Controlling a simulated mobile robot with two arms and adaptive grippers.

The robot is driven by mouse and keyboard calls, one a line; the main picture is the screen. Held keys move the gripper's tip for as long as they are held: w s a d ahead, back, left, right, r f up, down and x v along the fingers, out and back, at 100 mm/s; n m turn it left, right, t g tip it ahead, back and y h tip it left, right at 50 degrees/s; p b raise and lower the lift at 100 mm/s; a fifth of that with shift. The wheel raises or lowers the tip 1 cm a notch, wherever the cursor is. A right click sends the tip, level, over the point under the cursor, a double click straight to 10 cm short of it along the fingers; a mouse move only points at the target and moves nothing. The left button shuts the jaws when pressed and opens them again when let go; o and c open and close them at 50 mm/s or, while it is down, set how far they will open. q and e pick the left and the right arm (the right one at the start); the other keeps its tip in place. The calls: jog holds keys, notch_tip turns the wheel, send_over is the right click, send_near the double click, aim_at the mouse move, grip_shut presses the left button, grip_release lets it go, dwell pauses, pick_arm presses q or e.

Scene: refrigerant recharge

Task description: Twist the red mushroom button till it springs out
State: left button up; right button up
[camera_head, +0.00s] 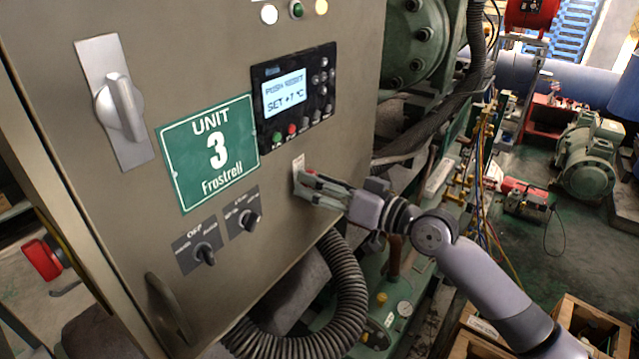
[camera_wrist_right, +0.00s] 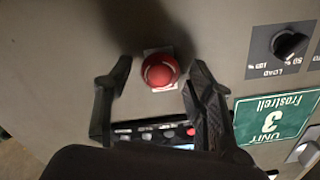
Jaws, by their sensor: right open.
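The red mushroom button (camera_wrist_right: 159,71) sits on a pale square plate on the cabinet front, near the middle of the right wrist view. In the head view only a little red (camera_head: 311,173) shows at my gripper's fingers. My right gripper (camera_head: 305,186) is open at the cabinet face. In the wrist view its two dark fingers stand on either side of the button, with a gap to each. How deep the fingertips reach along the button cannot be told. My left gripper is not in view.
The grey cabinet door carries a display panel (camera_head: 293,93) above the button, a green "UNIT 3" sign (camera_head: 207,152), two black knobs (camera_head: 205,254) and a large grey rotary handle (camera_head: 121,106). A ribbed black hose (camera_head: 345,305) loops below. Pipes and machinery stand to the right.

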jog(key=b+v, duration=0.3)
jog(key=v, duration=0.6)
dwell(0.4)
